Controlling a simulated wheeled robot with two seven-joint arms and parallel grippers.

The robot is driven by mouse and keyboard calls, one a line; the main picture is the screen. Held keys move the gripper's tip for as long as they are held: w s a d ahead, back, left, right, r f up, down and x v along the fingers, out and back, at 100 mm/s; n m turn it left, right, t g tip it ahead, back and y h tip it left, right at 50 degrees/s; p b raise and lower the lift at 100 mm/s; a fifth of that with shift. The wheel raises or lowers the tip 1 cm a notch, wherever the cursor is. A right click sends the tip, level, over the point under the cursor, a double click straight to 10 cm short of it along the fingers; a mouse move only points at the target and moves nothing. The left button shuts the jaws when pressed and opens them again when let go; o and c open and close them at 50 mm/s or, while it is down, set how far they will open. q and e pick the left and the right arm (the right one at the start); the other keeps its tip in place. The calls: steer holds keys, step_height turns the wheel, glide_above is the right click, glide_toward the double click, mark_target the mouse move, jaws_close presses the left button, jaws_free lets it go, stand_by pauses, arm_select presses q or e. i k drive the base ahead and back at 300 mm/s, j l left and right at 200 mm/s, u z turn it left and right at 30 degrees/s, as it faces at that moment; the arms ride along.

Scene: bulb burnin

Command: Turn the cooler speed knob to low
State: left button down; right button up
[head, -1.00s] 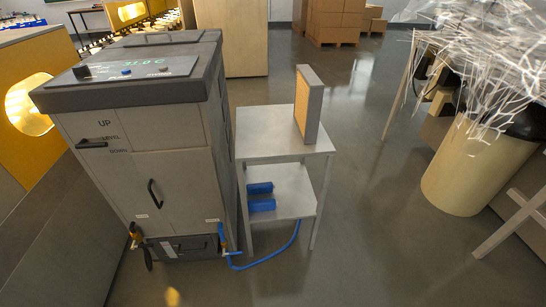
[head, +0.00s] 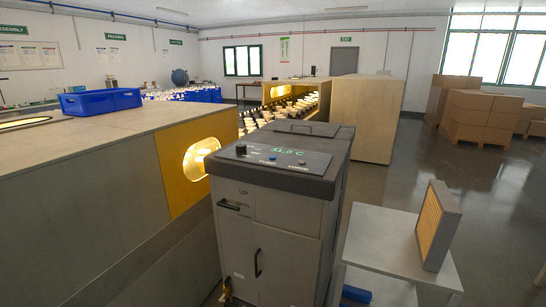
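The cooler (head: 265,217) is a grey cabinet with a dark top, in the middle of the head view. Its top panel (head: 283,157) shows a green readout, "31.0 C". A small dark round knob (head: 241,149) stands at the panel's left end, with small markings beside it too fine to read. A blue button (head: 272,159) sits to the right of the knob. The front has a lever handle (head: 229,205) by the words UP, LEVEL and DOWN, and a dark door handle (head: 258,263). Neither of my grippers is in view.
A long bench with a yellow end panel (head: 178,167) and lit opening stands left of the cooler. A small grey side table (head: 378,238) holding an upright filter (head: 439,225) stands close on the right. Stacked boxes (head: 486,118) are far right. Floor beyond the table is open.

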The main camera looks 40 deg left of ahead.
mark_target(240, 148)
steer(key=u, duration=1.4)
